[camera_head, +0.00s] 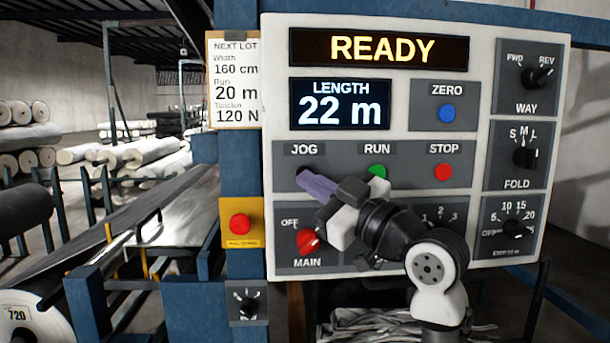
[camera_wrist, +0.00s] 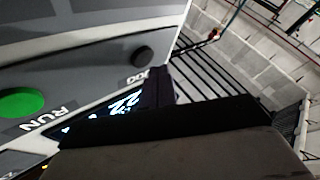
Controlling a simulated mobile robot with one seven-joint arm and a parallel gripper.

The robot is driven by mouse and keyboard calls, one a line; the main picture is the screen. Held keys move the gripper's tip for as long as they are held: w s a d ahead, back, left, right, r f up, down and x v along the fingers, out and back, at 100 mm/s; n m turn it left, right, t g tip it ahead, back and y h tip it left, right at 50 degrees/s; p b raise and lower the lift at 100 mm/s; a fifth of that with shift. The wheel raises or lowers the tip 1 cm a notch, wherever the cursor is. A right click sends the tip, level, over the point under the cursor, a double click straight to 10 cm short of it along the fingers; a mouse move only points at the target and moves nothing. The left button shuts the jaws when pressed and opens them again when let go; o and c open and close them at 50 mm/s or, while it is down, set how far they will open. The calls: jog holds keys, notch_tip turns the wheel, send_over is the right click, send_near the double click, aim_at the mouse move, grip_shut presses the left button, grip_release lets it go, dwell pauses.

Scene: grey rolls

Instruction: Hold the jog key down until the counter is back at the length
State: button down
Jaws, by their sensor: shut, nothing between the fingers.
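The jog key (camera_wrist: 143,56) is a black round button beside its JOG label in the wrist view. In the head view it is mostly hidden behind the purple fingertips of my gripper (camera_head: 304,180). My gripper is shut and empty, its tips just in front of the key. I cannot tell whether they touch it. The counter (camera_head: 339,105) reads LENGTH 22 m. The card (camera_head: 234,80) lists width 160 cm, run 20 m and tension 120 N. The status display (camera_head: 380,48) reads READY. The WAY knob (camera_head: 537,77) appears turned towards REV.
Right of the jog key are the green RUN button (camera_head: 377,171) and the red STOP button (camera_head: 443,172). The red MAIN switch (camera_head: 309,242) is below my gripper. The blue ZERO button (camera_head: 447,113) is above. A red button on a yellow plate (camera_head: 241,224) sits left.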

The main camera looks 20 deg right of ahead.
jog(key=shift+w, duration=0.15)
jog(key=shift+w+d, duration=0.1)
jog(key=shift+w, duration=0.15)
jog(key=shift+w+d, duration=0.15)
jog(key=shift+w, duration=0.25)
dwell(2.2)
jog(key=shift+s, duration=0.1)
dwell(3.7)
jog(key=shift+s+a+b, duration=0.25)
jog(key=shift+s+b, duration=0.1)
jog(key=shift+s, duration=0.35)
jog(key=shift+s+a+b, duration=0.2)
jog(key=shift+s+a, duration=0.05)
jog(key=shift+s, duration=0.55)
jog(key=shift+s+a+b, duration=0.2)
jog(key=shift+s, duration=0.6)
jog(key=shift+s+a+b, duration=0.2)
jog(key=shift+s+a, duration=0.05)
jog(key=shift+s, duration=0.55)
